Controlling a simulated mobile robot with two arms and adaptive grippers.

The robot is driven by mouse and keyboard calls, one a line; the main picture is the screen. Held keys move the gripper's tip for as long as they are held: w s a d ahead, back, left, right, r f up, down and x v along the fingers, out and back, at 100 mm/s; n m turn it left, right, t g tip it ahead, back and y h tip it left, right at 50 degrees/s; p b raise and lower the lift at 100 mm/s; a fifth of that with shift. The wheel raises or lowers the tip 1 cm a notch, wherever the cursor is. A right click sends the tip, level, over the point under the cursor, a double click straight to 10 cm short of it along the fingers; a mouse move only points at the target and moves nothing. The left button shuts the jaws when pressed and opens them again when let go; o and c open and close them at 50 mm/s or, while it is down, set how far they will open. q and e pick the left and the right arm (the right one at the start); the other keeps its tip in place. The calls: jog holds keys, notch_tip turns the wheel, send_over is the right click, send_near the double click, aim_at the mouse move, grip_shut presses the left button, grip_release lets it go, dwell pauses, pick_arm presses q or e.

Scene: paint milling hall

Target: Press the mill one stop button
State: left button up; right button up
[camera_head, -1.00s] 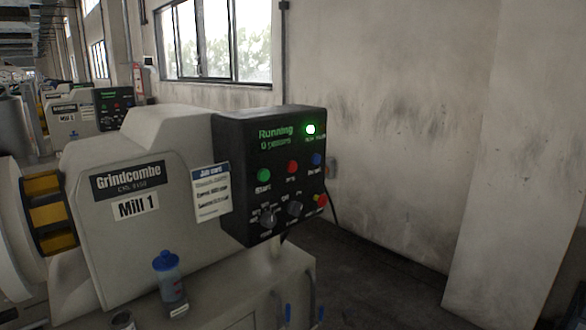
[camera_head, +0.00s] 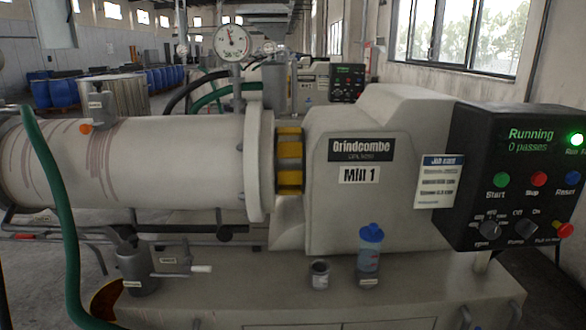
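The Mill 1 machine (camera_head: 400,195) fills the middle of the head view, with a "Mill 1" label under the Grindcombe plate. Its black control panel (camera_head: 480,145) is at the right edge, partly cut off. The red Stop button (camera_head: 539,179) sits between the green Start button (camera_head: 502,179) and the blue Reset button (camera_head: 573,178). The display reads "Running, 0 passes" and a green lamp (camera_head: 576,139) is lit. Neither of my grippers is in view.
A blue-capped bottle (camera_head: 369,255) and a small can (camera_head: 319,275) stand on the mill's base ledge. A job card (camera_head: 439,182) hangs left of the panel. A green hose (camera_head: 55,190) runs down at left. Another mill's panel (camera_head: 347,82) stands behind; blue drums (camera_head: 165,78) are at the back left.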

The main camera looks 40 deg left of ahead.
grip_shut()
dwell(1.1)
